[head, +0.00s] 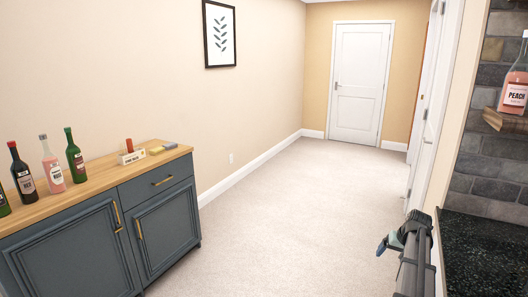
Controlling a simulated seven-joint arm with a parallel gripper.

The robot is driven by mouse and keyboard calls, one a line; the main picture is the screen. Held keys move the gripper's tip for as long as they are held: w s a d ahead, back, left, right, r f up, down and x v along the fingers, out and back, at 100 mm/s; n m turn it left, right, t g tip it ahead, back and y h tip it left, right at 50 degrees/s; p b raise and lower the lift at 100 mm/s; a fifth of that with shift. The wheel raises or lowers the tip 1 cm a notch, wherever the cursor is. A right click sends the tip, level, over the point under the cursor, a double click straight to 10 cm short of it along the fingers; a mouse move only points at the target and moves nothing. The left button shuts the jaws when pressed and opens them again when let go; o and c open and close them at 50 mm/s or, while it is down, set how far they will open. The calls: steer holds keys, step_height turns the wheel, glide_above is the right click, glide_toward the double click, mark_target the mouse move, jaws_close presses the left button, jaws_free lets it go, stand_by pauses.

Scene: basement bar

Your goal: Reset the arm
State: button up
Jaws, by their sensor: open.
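My arm rises from the bottom edge at the right of the head view, beside the dark counter. My gripper (383,245) shows small at the left of the arm's upper end, over the carpet. It is open, and I see nothing held in it. Its fingers are too small to make out clearly, and part of it is hidden by the arm.
A blue-grey cabinet (158,184) at the left bears several bottles, including a green one (75,156). A black speckled counter (485,248) is close right of my arm. A pink bottle (516,85) stands on a wooden shelf (505,121). The carpet (290,220) is clear.

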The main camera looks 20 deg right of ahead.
steer(key=s+a+f+n+g+y, duration=0.1)
steer(key=s+a+f+n+g, duration=0.15)
steer(key=a+f, duration=1.25)
steer(key=s+a+f+n+g+y, duration=0.1)
steer(key=s+a+f+g, duration=0.25)
steer(key=a+f, duration=1.25)
steer(key=s+a+f+n+g, duration=0.1)
steer(key=s+a+f, duration=0.2)
steer(key=s+a, duration=0.3)
steer(key=s+a+f+n+g+h, duration=0.1)
steer(key=s+a+f+g, duration=0.1)
steer(key=s+a, duration=0.5)
steer(key=s+a+f+n+g, duration=0.1)
steer(key=s+a+f, duration=0.4)
steer(key=s, duration=1.1)
steer(key=shift+a+h, duration=0.4)
steer(key=shift+a, duration=0.7)
